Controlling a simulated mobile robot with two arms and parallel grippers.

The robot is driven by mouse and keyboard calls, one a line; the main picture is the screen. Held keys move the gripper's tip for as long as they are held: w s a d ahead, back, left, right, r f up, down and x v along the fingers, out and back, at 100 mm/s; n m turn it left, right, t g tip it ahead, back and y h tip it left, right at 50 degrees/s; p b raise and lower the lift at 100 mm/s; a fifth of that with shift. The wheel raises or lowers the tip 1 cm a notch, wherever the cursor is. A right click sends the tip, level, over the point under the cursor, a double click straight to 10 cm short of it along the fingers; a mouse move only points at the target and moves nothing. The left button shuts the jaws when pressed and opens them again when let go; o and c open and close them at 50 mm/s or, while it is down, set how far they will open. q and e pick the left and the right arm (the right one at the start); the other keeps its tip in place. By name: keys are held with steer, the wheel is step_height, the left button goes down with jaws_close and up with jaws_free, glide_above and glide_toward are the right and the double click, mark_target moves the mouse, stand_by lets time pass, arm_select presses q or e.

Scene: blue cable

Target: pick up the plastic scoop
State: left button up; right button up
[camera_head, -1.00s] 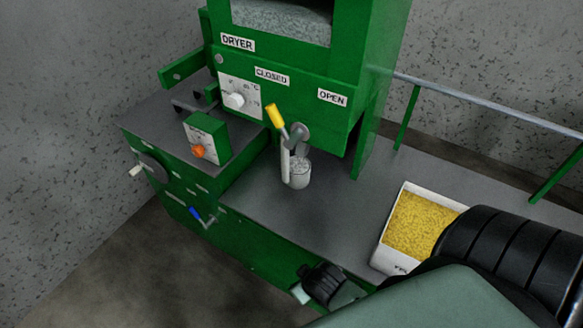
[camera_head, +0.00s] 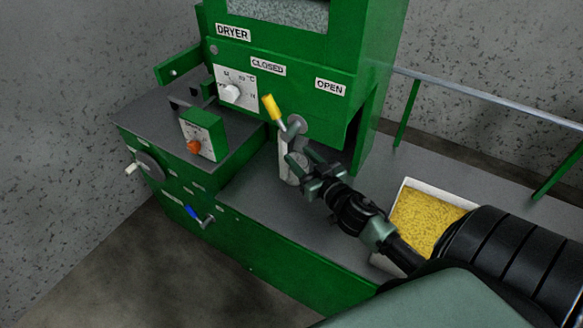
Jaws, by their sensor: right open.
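A pale plastic scoop (camera_head: 284,168) stands on the grey bench top below the dryer's spout, under the yellow-handled lever (camera_head: 272,108). My right gripper (camera_head: 301,174) is at the scoop, with its open fingers in front of and around its right side. The gripper hides much of the scoop's cup, and I cannot tell whether the fingers touch it. My left gripper is not in view.
The green dryer (camera_head: 290,60) rises right behind the scoop. A green control box (camera_head: 203,135) with an orange knob stands to the left. A white tray of yellow pellets (camera_head: 425,220) lies at the right, close to my right arm. The bench (camera_head: 255,205) before the scoop is clear.

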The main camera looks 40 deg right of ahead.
steer(key=w+a+r+n+y, duration=0.1)
steer(key=w+y, duration=0.3)
steer(key=w, duration=0.5)
steer(key=shift+w+a+r+n+t, duration=0.15)
steer(key=shift+w+r+n+t, duration=0.2)
steer(key=shift+r+n, duration=0.4)
steer(key=shift+s+r, duration=0.1)
steer(key=shift+r, duration=0.15)
jaws_close()
